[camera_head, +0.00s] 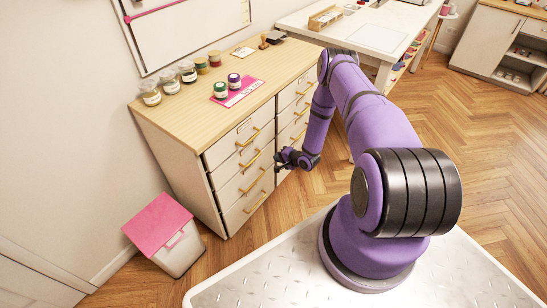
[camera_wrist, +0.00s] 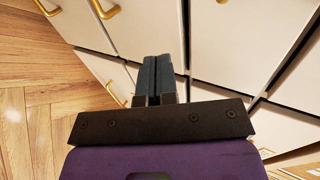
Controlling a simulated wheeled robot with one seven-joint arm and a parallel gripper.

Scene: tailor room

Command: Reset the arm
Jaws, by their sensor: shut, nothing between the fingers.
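My purple arm is bent up and over, with its end hanging in front of the drawer cabinet. My gripper (camera_head: 279,161) is beside the drawer fronts, apart from the worktop. In the wrist view my gripper (camera_wrist: 161,75) shows its two dark fingers pressed together with nothing between them. Pale drawer fronts and brass handles lie beyond the fingers. The head view is too small to tell whether the gripper touches a drawer front.
The drawer cabinet (camera_head: 160,122) carries several jars, spools and a pink card (camera_head: 245,91). A pink-lidded bin (camera_head: 158,222) stands at its left end. A white table (camera_head: 370,38) stands behind my arm. The wooden floor (camera_head: 480,140) at right is clear.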

